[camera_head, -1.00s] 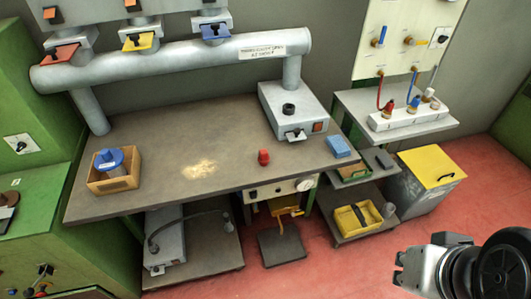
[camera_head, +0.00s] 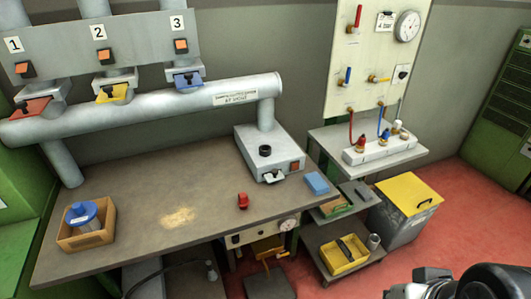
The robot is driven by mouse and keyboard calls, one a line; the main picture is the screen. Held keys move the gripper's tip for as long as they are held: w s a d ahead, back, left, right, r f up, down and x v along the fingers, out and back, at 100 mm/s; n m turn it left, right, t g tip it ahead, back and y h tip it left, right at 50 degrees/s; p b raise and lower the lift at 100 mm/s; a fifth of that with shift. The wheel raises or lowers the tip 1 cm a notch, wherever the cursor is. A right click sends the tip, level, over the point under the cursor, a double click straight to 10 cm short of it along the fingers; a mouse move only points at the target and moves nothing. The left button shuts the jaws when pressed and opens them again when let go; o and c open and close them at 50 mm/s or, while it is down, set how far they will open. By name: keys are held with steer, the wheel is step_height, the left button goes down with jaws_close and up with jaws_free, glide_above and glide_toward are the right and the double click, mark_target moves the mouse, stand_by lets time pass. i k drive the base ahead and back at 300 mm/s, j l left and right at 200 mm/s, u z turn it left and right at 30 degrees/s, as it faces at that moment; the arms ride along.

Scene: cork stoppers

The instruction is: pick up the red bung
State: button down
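The red bung (camera_head: 243,201) stands on the grey-brown workbench (camera_head: 130,214), near its front edge and right of the middle. It is small, and nothing touches it. My gripper (camera_head: 391,289) shows only in part at the bottom right corner, low in front of the bench and well to the right of the bung. The lower part of my gripper is cut off by the picture's edge, so I cannot see whether its fingers are open or shut.
A pale dust patch (camera_head: 178,217) lies left of the bung. A cardboard box (camera_head: 86,238) with a blue-lidded jar stands further left. A grey device (camera_head: 270,154) is behind the bung and a blue block (camera_head: 317,183) is to its right. A yellow-lidded bin (camera_head: 409,197) stands right of the bench.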

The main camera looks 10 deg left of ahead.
mark_target(243, 201)
steer(key=i+j, duration=0.3)
steer(key=j, duration=0.15)
steer(key=i+j, duration=0.65)
steer(key=j, duration=0.2)
